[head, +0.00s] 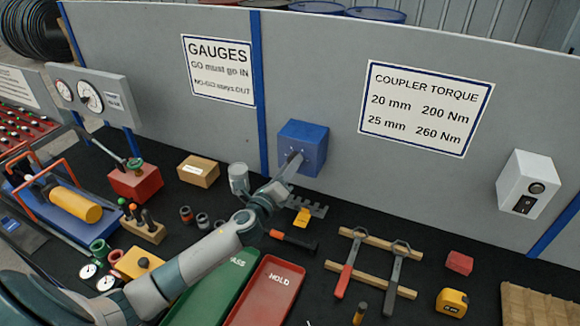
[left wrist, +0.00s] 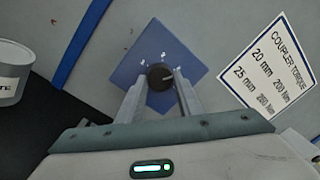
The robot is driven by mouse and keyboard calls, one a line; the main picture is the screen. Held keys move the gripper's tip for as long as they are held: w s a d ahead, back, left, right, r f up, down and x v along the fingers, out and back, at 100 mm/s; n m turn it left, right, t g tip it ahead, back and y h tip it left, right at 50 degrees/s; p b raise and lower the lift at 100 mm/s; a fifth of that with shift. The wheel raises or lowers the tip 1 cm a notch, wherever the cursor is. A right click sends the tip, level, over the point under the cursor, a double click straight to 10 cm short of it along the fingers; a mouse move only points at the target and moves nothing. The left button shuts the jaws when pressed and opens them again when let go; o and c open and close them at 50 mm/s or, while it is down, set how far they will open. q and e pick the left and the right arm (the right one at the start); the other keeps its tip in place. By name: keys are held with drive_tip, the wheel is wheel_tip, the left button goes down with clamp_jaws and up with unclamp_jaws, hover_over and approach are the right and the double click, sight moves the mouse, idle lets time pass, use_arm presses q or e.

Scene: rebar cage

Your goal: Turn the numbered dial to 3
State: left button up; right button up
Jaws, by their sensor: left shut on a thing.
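The blue dial box (head: 311,145) is fixed to the grey wall panel in the head view. It also shows in the left wrist view as a tilted blue square (left wrist: 135,75). The dark round dial (left wrist: 160,76) sits at its middle, with a light pointer mark and small white numerals around it. The numerals are too small to read surely, and so is the number the mark faces. My left gripper (head: 292,163) reaches the box front; its two fingers (left wrist: 160,84) are shut on the dial, one on each side. My right gripper is not in view.
A white pot (head: 238,179) stands left of my left wrist. Below my arm lie a green tray (head: 222,290) and a red HOLD tray (head: 268,292). Wrenches on a wooden rack (head: 372,272) lie to the right.

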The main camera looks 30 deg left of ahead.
use_arm(q)
drive_tip(key=o, duration=1)
drive_tip(key=shift+o, duration=0.2)
drive_tip(key=shift+s, duration=0.15)
drive_tip(key=s+f+b, duration=0.1)
drive_tip(key=s+b, duration=0.5)
drive_tip(key=s, duration=1.1)
drive_tip(key=shift+d, duration=0.25)
